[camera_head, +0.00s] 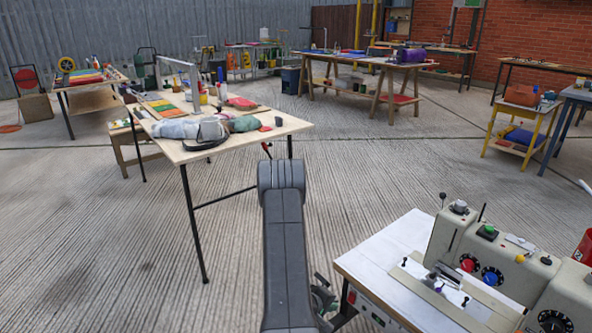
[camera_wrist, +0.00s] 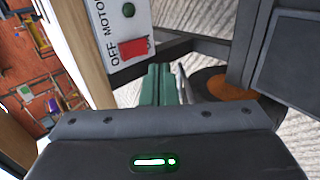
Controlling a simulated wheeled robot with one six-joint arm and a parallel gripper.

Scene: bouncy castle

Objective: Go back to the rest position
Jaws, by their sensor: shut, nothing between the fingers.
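My gripper (camera_wrist: 160,82) shows in the wrist view as green fingers, close together with nothing between them. It is beside the white switch panel (camera_wrist: 112,62), which has a red rocker switch (camera_wrist: 134,49) and a green button (camera_wrist: 129,10). I cannot tell whether the fingers touch the panel. In the head view my arm reaches forward and bends down, and my gripper (camera_head: 323,299) is partly hidden behind it, left of the machine table (camera_head: 385,246). A cream sewing-type machine (camera_head: 505,262) with coloured knobs stands on that table.
A wooden table (camera_head: 285,124) with grey fabric (camera_head: 190,130) stands ahead to the left. A trestle workbench (camera_head: 345,62) is at the back, and a small yellow table (camera_head: 512,132) is at the right. The concrete floor between them is mostly clear.

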